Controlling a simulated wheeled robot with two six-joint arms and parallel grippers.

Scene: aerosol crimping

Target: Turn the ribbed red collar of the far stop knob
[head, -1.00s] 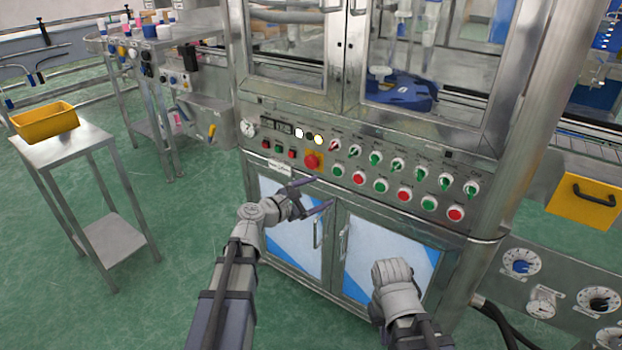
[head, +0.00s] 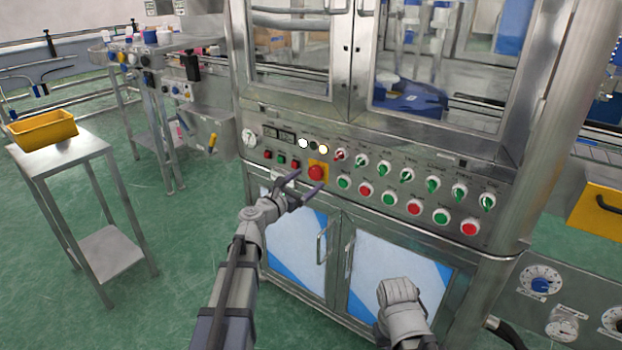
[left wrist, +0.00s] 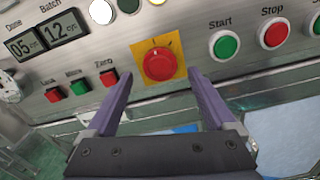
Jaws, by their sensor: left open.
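The red stop knob (head: 316,173) sits on a yellow plate on the cabinet's control panel. It also shows in the left wrist view (left wrist: 158,64), as a round red cap with a darker red rim around it. My left gripper (head: 300,181) is open in front of the knob. In the left wrist view its two purple fingers (left wrist: 160,76) point at the panel, one on each side of the knob, with nothing held. I cannot tell how far the tips are from the panel. My right arm is low at the right; its fingers do not show.
A green Start button (left wrist: 226,45) and a red Stop button (left wrist: 273,33) are right of the knob. Small red and green buttons (left wrist: 80,88) are to its left. Cabinet doors (head: 300,250) with handles are below. A side table (head: 60,150) carries a yellow bin (head: 43,130).

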